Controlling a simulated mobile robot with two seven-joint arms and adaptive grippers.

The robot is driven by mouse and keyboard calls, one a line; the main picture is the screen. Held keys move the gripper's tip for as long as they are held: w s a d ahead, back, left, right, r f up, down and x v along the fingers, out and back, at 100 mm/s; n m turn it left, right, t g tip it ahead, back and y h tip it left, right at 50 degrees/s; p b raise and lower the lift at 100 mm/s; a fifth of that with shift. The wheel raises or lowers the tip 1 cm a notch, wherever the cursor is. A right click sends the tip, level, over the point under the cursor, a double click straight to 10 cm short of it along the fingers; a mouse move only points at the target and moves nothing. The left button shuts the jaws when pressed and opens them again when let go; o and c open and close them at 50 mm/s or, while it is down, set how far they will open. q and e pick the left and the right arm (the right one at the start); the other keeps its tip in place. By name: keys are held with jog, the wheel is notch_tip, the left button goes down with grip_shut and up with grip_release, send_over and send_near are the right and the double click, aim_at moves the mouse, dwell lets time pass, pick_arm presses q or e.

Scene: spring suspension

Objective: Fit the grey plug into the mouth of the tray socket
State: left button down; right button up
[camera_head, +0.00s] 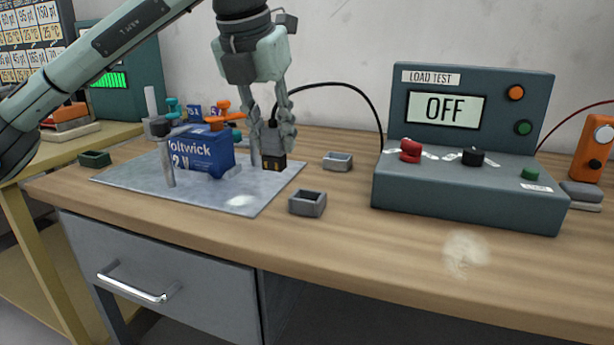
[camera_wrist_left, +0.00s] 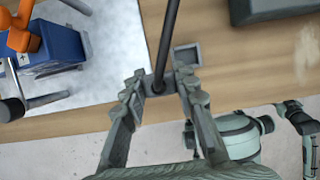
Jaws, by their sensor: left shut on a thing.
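My left gripper (camera_head: 273,137) is shut on the grey plug (camera_head: 272,145), which hangs upright with its dark end and orange contacts pointing down. The plug is over the right part of the flat grey tray (camera_head: 215,203), to the right of the blue battery (camera_head: 205,153). In the left wrist view the plug (camera_wrist_left: 152,82) sits between the fingers, with a black cable (camera_wrist_left: 168,45) rising from it. A small blue-grey piece (camera_head: 232,171) lies at the battery's right foot; I cannot tell whether it is the tray socket, and no socket mouth is clear. My right gripper is not in view.
A green box (camera_head: 95,159) is at the left. The load test unit (camera_head: 465,190), reading OFF, stands farther right. A grey post (camera_head: 166,165) rises in front of the battery.

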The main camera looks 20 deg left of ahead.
pick_arm(q)
jog(key=w+d+f, duration=0.1)
jog(key=d+f, duration=0.1)
jog(key=d, duration=0.1)
jog(key=w+d+f, duration=0.1)
jog(key=shift+w+d+f, duration=0.2)
jog(key=shift+w+d, duration=0.1)
notch_tip(320, 180, down, 3)
jog(key=shift+f+p, duration=0.15)
jog(key=shift+p, duration=0.2)
jog(key=shift+f, duration=0.25)
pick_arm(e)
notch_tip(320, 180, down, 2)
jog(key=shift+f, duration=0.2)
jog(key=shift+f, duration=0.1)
pick_arm(q)
jog(key=shift+f, duration=0.1)
